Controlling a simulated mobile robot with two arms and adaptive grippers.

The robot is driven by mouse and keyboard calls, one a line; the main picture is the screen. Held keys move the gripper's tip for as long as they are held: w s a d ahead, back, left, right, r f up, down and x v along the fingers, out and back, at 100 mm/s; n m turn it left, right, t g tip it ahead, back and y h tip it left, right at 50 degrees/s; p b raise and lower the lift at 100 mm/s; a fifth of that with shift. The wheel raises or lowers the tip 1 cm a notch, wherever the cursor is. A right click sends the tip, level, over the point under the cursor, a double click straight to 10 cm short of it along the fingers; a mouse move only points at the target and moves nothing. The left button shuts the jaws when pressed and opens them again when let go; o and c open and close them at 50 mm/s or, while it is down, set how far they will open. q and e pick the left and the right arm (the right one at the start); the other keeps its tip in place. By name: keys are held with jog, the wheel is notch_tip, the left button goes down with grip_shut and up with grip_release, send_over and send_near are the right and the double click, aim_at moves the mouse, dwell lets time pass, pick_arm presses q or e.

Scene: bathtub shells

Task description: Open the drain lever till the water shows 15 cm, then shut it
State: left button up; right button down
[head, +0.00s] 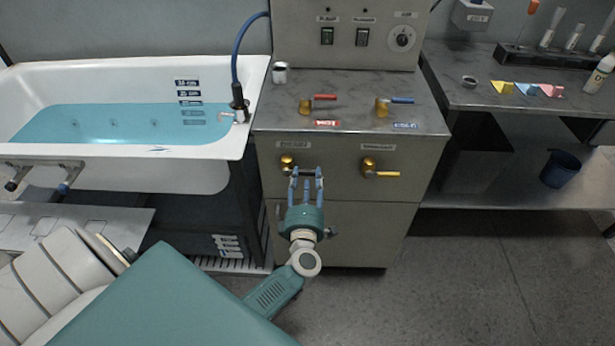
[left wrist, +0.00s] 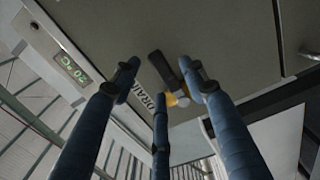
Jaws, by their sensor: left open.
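The bathtub (head: 215,150) holds blue water (head: 95,125). A column of level plates (head: 188,90) is on its inner wall; the upper plates stand clear and the lower ones look underwater. The waterline is close to a middle plate, but I cannot read its figure surely. The drain lever (head: 287,161) is a brass valve on the left of the cabinet front; the left wrist view shows its dark handle (left wrist: 161,70) beside a DRAIN label. My left gripper (head: 305,173) is open, its fingers around the handle's end; contact is unclear. My right gripper is out of view.
A yellow-handled valve (head: 385,173) is right of the drain lever. Red (head: 323,97) and blue (head: 402,100) tap levers are on the cabinet top. A hose (head: 238,55) hangs at the tub rim. A side bench (head: 520,95) stands right; the floor before it is clear.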

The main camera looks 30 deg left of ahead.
pick_arm(q)
jog(key=shift+w+a, duration=0.3)
jog(key=shift+w, duration=0.15)
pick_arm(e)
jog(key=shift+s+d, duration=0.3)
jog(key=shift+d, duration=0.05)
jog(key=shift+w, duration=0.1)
